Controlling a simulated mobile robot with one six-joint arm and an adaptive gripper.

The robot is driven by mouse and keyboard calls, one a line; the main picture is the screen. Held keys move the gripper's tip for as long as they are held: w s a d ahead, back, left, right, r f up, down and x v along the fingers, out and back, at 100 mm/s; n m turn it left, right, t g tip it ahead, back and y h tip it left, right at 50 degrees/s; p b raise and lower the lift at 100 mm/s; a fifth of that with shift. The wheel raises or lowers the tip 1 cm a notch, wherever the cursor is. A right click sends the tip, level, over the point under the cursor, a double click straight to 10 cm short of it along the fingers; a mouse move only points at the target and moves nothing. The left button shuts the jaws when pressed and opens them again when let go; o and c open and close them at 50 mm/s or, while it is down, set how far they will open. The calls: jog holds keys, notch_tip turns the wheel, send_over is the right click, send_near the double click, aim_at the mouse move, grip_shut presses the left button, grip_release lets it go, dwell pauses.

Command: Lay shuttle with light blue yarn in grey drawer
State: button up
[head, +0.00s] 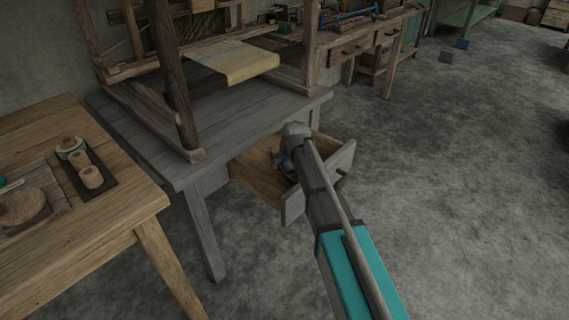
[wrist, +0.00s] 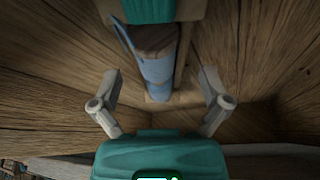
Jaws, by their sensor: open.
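The grey drawer (head: 293,205) is pulled out from under the grey table, and its inside is bare wood. My gripper (head: 287,165) is down at the open drawer, mostly hidden by my own arm in the head view. In the wrist view my gripper (wrist: 160,102) is open, with its two fingers spread apart. The shuttle with light blue yarn (wrist: 157,71) shows between and beyond the fingers, inside wooden walls, with a dark wooden part above the yarn. Neither finger visibly touches it. Its far part is hidden, and the head view does not show it clearly.
The grey table (head: 140,136) carries a wooden loom frame (head: 172,80) with a yellowish cloth (head: 232,61). A wooden table (head: 112,190) with a dark tray of spools (head: 90,177) stands at the left. The floor at the right is largely clear.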

jog(key=shift+r, duration=0.2)
jog(key=p+v, duration=1.1)
jog(key=v, duration=0.1)
dwell(0.3)
jog(key=shift+s+d, duration=0.1)
jog(key=shift+d, duration=0.05)
dwell(0.7)
jog(key=s+d+f+m+g+h, duration=0.1)
jog(key=s+d+m, duration=0.4)
jog(key=s+d, duration=1.5)
jog(key=s+g+h, duration=0.1)
jog(key=g, duration=0.1)
jog(key=shift+s+d+f+m+g, duration=0.25)
jog(key=shift+s+d+m+g, duration=0.1)
jog(key=shift+m+g, duration=0.05)
